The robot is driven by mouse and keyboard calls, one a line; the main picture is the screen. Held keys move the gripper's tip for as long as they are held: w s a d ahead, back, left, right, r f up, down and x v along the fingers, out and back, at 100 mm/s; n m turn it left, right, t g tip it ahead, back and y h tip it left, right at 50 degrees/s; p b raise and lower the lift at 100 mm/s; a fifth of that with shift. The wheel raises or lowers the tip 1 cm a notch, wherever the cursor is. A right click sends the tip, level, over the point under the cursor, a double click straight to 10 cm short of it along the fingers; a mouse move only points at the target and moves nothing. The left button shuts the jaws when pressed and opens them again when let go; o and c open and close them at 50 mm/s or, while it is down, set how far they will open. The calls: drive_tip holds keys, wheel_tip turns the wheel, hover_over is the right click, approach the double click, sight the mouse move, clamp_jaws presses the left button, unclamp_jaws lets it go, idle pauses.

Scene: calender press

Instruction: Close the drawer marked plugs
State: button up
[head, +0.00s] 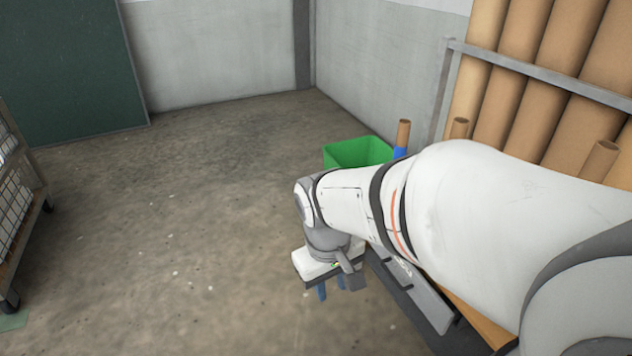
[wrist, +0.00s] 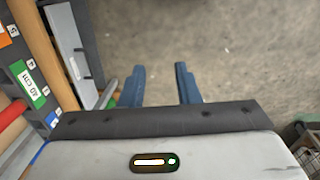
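My gripper (wrist: 159,72) shows two blue fingers standing apart in the wrist view, with only bare floor between them. In the head view my gripper (head: 331,287) hangs low beside a unit with a grey front panel (head: 428,300). A light grey panel (wrist: 68,50) with a dark bar beside it, possibly a drawer front, lies left of the fingers in the wrist view, apart from them. I cannot read the word plugs anywhere. My arm hides much of the unit in the head view.
A green bin (head: 358,152) stands beyond my wrist. Brown rolls (head: 530,75) lean in a rack at the right. A wire cart (head: 15,190) stands at the left. A green label (wrist: 30,85) shows in the wrist view. The floor at centre-left is clear.

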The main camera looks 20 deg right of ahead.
sight(388, 273)
drive_tip(key=w+d+f+n+g+h+b, duration=0.1)
drive_tip(key=w+d+f+n+g+h, duration=0.1)
drive_tip(key=w+d+f+n+h, duration=0.55)
drive_tip(key=w+d+f+n+g+h+b, duration=0.15)
drive_tip(key=w+d+f+n, duration=0.25)
drive_tip(key=d+f+n, duration=0.45)
drive_tip(key=w+d+f+n+t+h, duration=0.2)
drive_tip(key=w+d+f+n+h, duration=0.15)
drive_tip(key=f+n, duration=0.6)
drive_tip(key=w+d+f+n+t+h, duration=0.25)
drive_tip(key=w+f+n, duration=0.25)
drive_tip(key=f+n, duration=0.4)
drive_tip(key=shift+n, duration=0.35)
drive_tip(key=d+b, duration=0.3)
drive_tip(key=d, duration=0.4)
drive_tip(key=shift+w+f, duration=0.1)
drive_tip(key=shift+f, duration=0.05)
clamp_jaws()
